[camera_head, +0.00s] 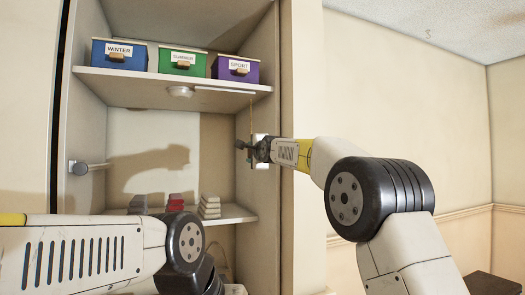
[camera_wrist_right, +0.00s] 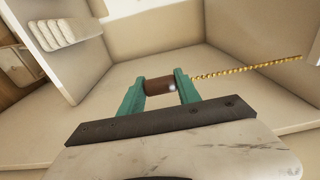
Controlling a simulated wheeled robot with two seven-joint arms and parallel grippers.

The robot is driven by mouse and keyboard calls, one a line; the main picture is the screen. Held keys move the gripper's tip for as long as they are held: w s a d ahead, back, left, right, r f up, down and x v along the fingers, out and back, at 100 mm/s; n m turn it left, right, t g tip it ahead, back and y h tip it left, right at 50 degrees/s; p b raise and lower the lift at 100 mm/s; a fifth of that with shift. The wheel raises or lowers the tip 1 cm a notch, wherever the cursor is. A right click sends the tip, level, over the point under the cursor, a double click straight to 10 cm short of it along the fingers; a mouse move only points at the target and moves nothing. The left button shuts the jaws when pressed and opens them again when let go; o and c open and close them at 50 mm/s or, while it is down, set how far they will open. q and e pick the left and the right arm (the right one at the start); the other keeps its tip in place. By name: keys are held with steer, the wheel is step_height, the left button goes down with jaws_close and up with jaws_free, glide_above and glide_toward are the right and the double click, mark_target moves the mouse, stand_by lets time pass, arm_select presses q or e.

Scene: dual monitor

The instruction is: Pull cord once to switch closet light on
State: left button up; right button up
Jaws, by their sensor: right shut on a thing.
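The closet light (camera_head: 180,91) is a small round white lamp under the upper shelf, and I cannot tell if it is lit. The pull cord (camera_head: 251,115) hangs from near the right end of that shelf; in the right wrist view it is a gold beaded chain (camera_wrist_right: 245,69) running off to the right. A brown cylindrical pull knob (camera_wrist_right: 158,86) is at its end. My right gripper (camera_head: 242,145) is inside the closet by the right wall, its teal fingers (camera_wrist_right: 160,86) shut on the knob. My left arm enters at lower left; its fingers are out of view.
The upper shelf (camera_head: 130,88) carries blue (camera_head: 119,54), green (camera_head: 183,60) and purple (camera_head: 236,68) labelled boxes. Folded stacks lie on the lower shelf (camera_head: 234,213). A rod holder (camera_head: 82,168) sticks out from the left wall. The closet's right side panel stands close to my right gripper.

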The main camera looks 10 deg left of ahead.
steer(key=shift+f, duration=0.25)
steer(key=shift+r, duration=0.75)
steer(key=o, duration=0.8)
steer(key=v, duration=0.8)
